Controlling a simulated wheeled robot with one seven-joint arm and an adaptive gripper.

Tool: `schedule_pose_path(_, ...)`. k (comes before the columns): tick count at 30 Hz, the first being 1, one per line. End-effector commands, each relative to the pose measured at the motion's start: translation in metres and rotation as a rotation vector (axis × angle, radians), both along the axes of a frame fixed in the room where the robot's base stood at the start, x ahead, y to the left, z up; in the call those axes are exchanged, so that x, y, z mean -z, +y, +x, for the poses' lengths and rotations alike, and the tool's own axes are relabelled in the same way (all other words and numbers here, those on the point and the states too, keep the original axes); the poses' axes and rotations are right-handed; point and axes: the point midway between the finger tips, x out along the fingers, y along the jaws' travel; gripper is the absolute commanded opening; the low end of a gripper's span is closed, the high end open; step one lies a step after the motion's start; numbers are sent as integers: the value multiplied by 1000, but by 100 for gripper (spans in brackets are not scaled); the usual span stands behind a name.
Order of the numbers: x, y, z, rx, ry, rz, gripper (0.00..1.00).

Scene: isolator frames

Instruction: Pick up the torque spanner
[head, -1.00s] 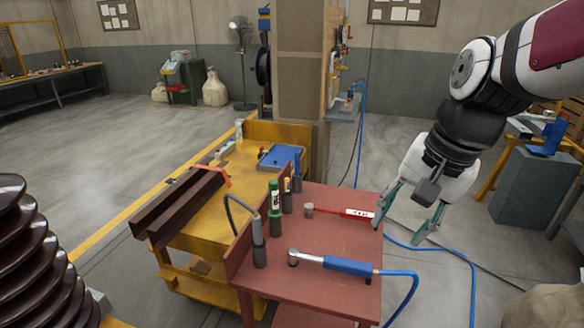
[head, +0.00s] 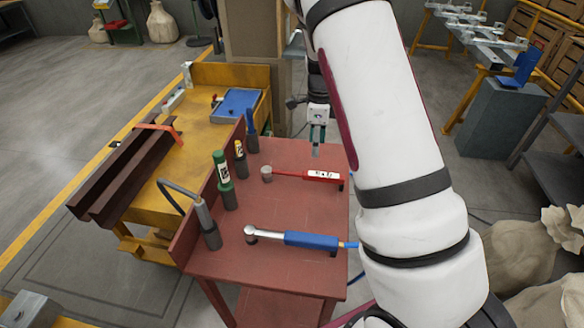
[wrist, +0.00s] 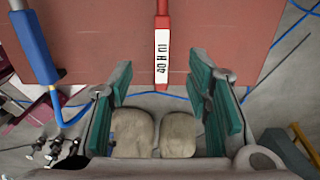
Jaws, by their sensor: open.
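Two long spanner-like tools lie on the red bench (head: 290,215); I cannot tell for sure which is the torque spanner. One is red (head: 310,176), with a grey round head at its left end and a white label near its right end. The other (head: 292,238) has a metal ratchet head and a blue handle with a blue hose at its end. My gripper (head: 317,148) is open and empty above the back of the bench, near the red tool. In the wrist view the labelled end of the red tool (wrist: 162,55) points in between my green fingers (wrist: 160,88).
Upright bottle-like items, one green (head: 223,180), stand along the bench's left side. A grey tool with a cable (head: 207,222) stands there too. A yellow cart (head: 200,135) carries dark beams (head: 120,175) and a blue tray (head: 237,103). Sacks (head: 515,250) lie at right.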

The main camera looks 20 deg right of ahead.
Motion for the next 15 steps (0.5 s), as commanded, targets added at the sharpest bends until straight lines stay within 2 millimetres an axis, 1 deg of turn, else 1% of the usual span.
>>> schedule_pose_path(5, 22, -2, -1, 13, 6, -2, 45)
schedule_pose_path(12, 66, -2, -1, 11, 6, -1, 45)
schedule_pose_path(15, 79, -1, 0, 9, 5, -2, 45)
